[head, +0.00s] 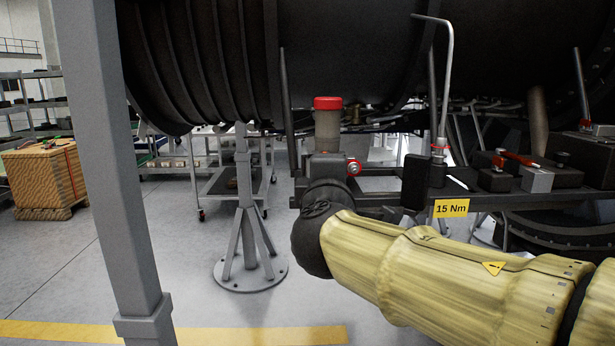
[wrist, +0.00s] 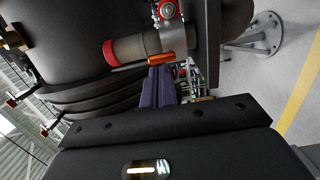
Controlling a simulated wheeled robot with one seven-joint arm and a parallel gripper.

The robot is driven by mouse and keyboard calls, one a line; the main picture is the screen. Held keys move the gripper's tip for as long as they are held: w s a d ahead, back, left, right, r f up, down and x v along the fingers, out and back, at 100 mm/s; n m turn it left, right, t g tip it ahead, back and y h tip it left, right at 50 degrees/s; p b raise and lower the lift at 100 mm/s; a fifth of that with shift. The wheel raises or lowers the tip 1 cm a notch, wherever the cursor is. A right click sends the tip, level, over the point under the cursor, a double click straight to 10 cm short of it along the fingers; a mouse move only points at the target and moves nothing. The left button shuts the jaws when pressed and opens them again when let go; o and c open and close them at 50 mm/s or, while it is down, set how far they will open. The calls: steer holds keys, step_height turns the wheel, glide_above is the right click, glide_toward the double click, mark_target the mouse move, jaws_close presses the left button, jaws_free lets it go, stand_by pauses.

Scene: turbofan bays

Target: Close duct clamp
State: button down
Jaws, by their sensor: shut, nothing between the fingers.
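The duct is a short tan tube with a red end cap (head: 327,103) in the head view, below the dark engine casing; its red end also shows in the wrist view (wrist: 109,53). In the wrist view a grey metal clamp band (wrist: 173,41) wraps the tube, with a round red-rimmed fitting (wrist: 167,10) beside it. An orange lever-like strip (wrist: 157,63) runs along the tube by the band. My gripper (wrist: 160,72) is shut and empty, its dark purple fingers at or just short of this strip; contact is unclear. My gripper is hidden in the head view. Whether the clamp is latched is unclear.
A dark rail with a yellow "15 Nm" tag (head: 451,208) and red-handled blocks (head: 516,158) lies to the right. A grey post (head: 110,150) stands at left, a floor stand (head: 249,270) nearer the middle. Wooden crate (head: 45,180) and carts are behind; floor between is open.

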steer(key=d, duration=0.2)
steer(key=s+d, duration=0.1)
steer(key=d, duration=0.1)
steer(key=shift+s+d, duration=0.1)
steer(key=shift+s, duration=0.1)
steer(key=shift+f, duration=0.1)
steer(key=s+d+f+m+g+h, duration=0.1)
steer(key=d+f+m+g, duration=0.25)
steer(key=f, duration=0.75)
steer(key=d+f+m+g+h, duration=0.2)
steer(key=d+f+m+g, duration=0.15)
steer(key=f, duration=0.75)
steer(key=s+d+f+m+g+y, duration=0.1)
steer(key=s+d+f+m+g, duration=0.25)
steer(key=s+f+m, duration=0.5)
steer(key=s+d+f+m+g+y, duration=0.25)
steer(key=s+f+g, duration=0.25)
steer(key=f, duration=0.6)
steer(key=w+a+p+v, duration=0.1)
steer(key=w+p+v, duration=0.2)
steer(key=p+v, duration=1.2)
steer(key=w+a+r+p+v, duration=0.1)
steer(key=w+p+v, duration=0.2)
steer(key=p+v, duration=1.2)
steer(key=shift+w+a+r+h, duration=0.25)
steer(key=shift+a+r+h, duration=0.1)
steer(key=shift+h, duration=0.1)
